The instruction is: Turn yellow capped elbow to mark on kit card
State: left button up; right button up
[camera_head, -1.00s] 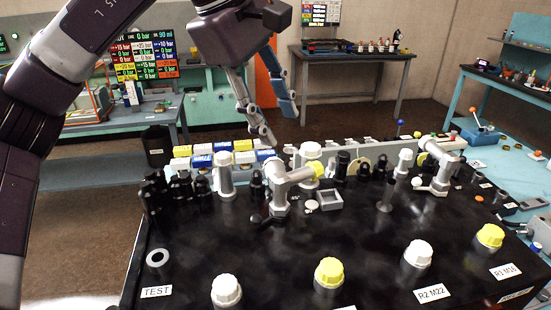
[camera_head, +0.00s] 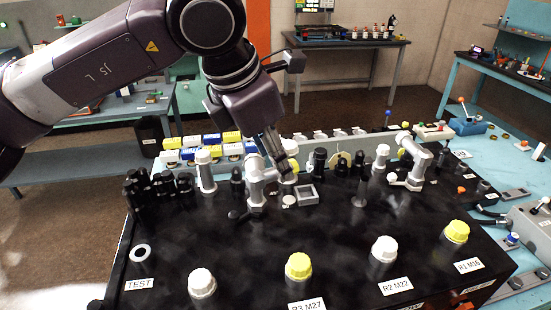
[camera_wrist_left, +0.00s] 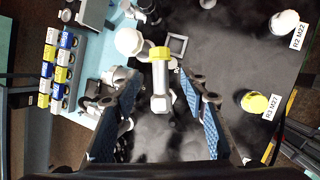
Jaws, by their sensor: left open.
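In the head view a grey elbow (camera_head: 258,182) stands upright on the black bench top, its side arm reaching right towards my left gripper (camera_head: 277,152). Its cap end is mostly hidden behind the fingers there. The left wrist view shows a grey elbow arm with a yellow cap (camera_wrist_left: 159,53) between the open blue-padded fingers of my left gripper (camera_wrist_left: 156,88), with gaps on both sides. I cannot tell how far below the fingertips it is. A second grey elbow (camera_head: 415,165) stands farther right. I cannot make out the kit card. My right gripper is not in view.
A grey square frame (camera_head: 307,194) lies right of the elbow. Black fittings (camera_head: 160,190) crowd the left. White and yellow caps, including a yellow one (camera_head: 298,266), line the front. Blue, white and yellow boxes (camera_head: 205,146) stand behind. The middle front bench is mostly clear.

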pick_arm(q)
jog(key=shift+p+x, duration=0.5)
jog(key=shift+x, duration=1.3)
jog(key=shift+s, duration=0.1)
jog(key=shift+r, duration=0.1)
grip_shut()
